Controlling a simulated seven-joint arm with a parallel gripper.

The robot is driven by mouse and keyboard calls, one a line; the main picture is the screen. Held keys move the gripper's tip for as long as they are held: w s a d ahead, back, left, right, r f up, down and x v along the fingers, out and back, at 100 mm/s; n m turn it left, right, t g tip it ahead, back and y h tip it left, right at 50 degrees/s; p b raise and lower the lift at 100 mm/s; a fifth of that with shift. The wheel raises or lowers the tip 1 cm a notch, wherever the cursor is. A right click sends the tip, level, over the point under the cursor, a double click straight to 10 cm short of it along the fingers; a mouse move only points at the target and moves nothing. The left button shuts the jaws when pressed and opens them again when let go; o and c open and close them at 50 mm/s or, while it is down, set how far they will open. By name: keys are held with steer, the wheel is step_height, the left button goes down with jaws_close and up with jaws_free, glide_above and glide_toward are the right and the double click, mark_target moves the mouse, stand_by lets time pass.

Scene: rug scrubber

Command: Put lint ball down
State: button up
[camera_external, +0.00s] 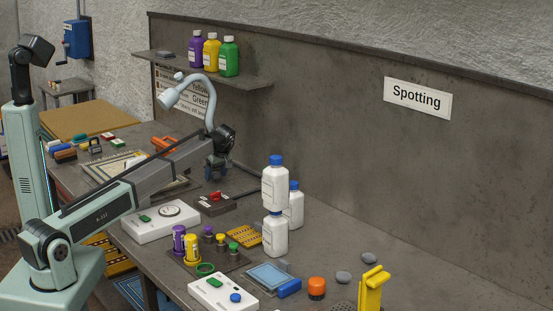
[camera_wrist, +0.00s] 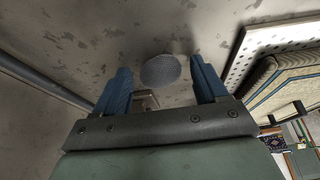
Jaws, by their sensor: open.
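My gripper (camera_external: 217,172) hangs fingers-down over the far left part of the bench, beyond the red-topped dark box. In the wrist view its two blue fingers (camera_wrist: 161,70) are spread wide apart. A grey, rounded lint ball (camera_wrist: 160,71) shows between and just beyond the fingertips, with a visible gap to each finger. It appears to lie on the worn grey surface; any small height above it cannot be told. In the external view I cannot make out this ball by the gripper. Two grey lumps (camera_external: 369,258) lie far away at the bench's right.
A curved pale lamp (camera_external: 206,95) stands close behind my wrist. White bottles (camera_external: 275,187) stand to the right, one apparently stacked on another. A red-topped dark box (camera_external: 215,204) and a white scale-like box (camera_external: 160,222) are in front. Bare bench lies right of the bottles.

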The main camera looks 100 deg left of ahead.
steer(key=v, duration=1.2)
steer(key=shift+r, duration=0.15)
steer(key=shift+w, duration=0.1)
steer(key=shift+c, duration=0.4)
